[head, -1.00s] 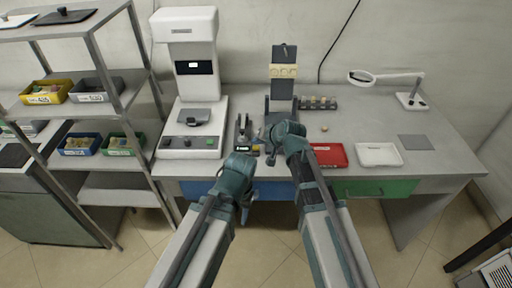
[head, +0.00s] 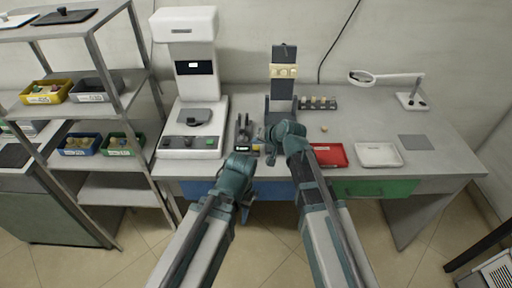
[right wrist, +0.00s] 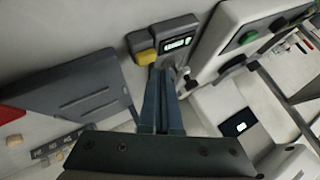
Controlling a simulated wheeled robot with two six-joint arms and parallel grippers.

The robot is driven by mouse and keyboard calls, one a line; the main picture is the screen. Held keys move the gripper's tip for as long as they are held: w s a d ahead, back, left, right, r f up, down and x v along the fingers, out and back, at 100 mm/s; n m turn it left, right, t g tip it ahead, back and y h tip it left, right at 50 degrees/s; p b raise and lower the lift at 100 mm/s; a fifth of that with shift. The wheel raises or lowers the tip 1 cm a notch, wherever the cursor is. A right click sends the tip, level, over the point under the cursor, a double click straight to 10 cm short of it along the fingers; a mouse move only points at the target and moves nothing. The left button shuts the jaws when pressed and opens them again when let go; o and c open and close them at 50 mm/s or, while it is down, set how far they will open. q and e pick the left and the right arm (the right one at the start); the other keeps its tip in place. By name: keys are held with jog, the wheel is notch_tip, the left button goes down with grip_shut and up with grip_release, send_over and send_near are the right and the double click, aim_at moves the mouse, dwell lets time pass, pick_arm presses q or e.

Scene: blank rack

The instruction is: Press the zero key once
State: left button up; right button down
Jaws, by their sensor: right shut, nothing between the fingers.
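In the right wrist view a dark grey device with a lit digital readout (right wrist: 176,44) lies ahead of my right gripper. A yellow key (right wrist: 146,57) sits at its left end, beside the readout; I cannot read any mark on it. My right gripper (right wrist: 160,72) is shut and empty, its fingertips close to the yellow key. I cannot tell whether they touch it. In the head view my right gripper (head: 269,154) is over the bench's front part, small and partly hidden by its wrist. My left gripper (head: 246,212) hangs in front of the bench; its jaws are unclear.
A white machine (head: 185,25) with a green button (head: 212,141) stands to the left. A dark stand (head: 284,85) is behind the right gripper. A red tray (head: 330,162) and a white tray (head: 378,163) lie to the right. Shelves (head: 107,80) stand at the far left.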

jog(key=shift+f, duration=0.15)
jog(key=shift+f+b, duration=0.3)
jog(key=shift+b, duration=0.15)
jog(key=shift+f+b, duration=0.4)
jog(key=shift+b, duration=0.05)
dwell(0.5)
jog(key=shift+r, duration=0.1)
jog(key=shift+r+p, duration=0.8)
jog(key=shift+p, duration=0.1)
notch_tip(320, 180, up, 5)
jog(key=p, duration=0.5)
